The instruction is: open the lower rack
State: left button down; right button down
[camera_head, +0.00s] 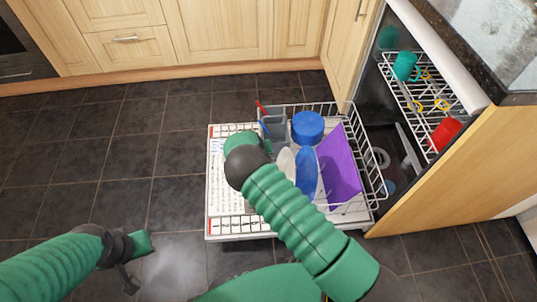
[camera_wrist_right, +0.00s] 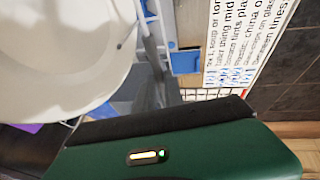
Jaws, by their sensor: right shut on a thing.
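The lower rack (camera_head: 369,159), a white wire basket, stands out of the dishwasher above its lowered door. It holds a blue bowl, a white plate, a blue plate and a purple board. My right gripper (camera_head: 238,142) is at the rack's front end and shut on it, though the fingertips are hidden. In the right wrist view, the gripper's green body fills the bottom, beside the white plate (camera_wrist_right: 55,50). My left gripper (camera_head: 139,258) hangs low over the floor at lower left, away from the rack; its opening is unclear.
The lowered door (camera_head: 218,205) carries printed text and lies under the rack. The upper rack (camera_head: 424,105) is inside the dishwasher with a teal cup (camera_head: 404,66) and a red cup (camera_head: 445,132). Wooden cabinets line the back. The tiled floor at left is clear.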

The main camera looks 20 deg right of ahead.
jog(key=shift+w+a+f, duration=0.1)
jog(key=shift+w+a, duration=0.05)
jog(key=shift+a, duration=0.35)
jog(key=shift+w+a, duration=0.15)
jog(key=shift+a, duration=0.35)
jog(key=c, duration=1.4)
grip_release()
jog(key=shift+c, duration=0.2)
